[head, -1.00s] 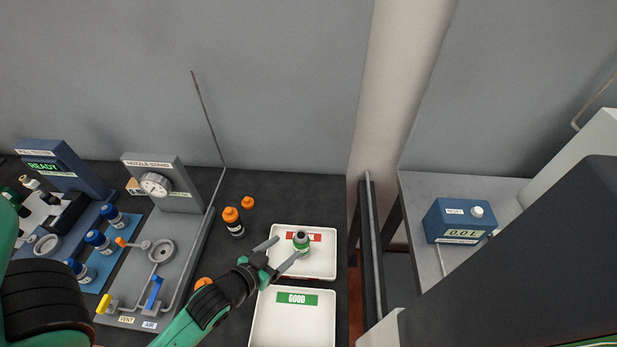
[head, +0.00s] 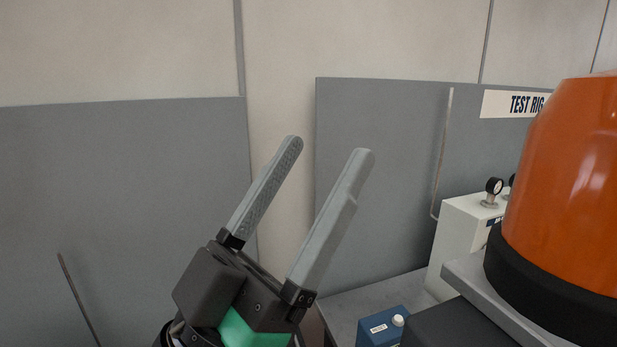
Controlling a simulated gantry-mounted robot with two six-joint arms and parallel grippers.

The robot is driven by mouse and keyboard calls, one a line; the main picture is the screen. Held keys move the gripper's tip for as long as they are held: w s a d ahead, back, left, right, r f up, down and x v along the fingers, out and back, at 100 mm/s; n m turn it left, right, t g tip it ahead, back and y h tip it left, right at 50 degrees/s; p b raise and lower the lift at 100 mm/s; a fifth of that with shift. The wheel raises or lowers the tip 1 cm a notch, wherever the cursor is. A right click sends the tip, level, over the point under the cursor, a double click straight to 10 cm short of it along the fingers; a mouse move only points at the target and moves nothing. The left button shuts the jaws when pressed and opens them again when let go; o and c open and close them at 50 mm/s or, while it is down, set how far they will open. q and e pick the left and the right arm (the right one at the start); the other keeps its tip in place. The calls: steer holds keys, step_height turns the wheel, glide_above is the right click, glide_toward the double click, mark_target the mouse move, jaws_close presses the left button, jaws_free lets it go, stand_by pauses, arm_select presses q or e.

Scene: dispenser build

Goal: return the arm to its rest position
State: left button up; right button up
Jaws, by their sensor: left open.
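My left gripper (head: 333,150) is raised in the middle of the head view, its two grey fingers pointing up and apart. It is open and nothing is between the fingers. Grey wall panels show behind it. My right gripper is not in view. The trays and bottles of the bench are outside this view.
A blue box with a white knob (head: 381,329) stands on the grey table (head: 350,297) at the lower middle. A white cabinet with gauges (head: 462,240) stands below the TEST RIG sign (head: 514,104). A large orange dome (head: 567,190) on a black base fills the right side.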

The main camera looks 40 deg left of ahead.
arm_select(q)
step_height(320, 180, up, 23)
steer(key=p, duration=2.2)
steer(key=shift+h, duration=0.3)
steer(key=shift+s, duration=0.1)
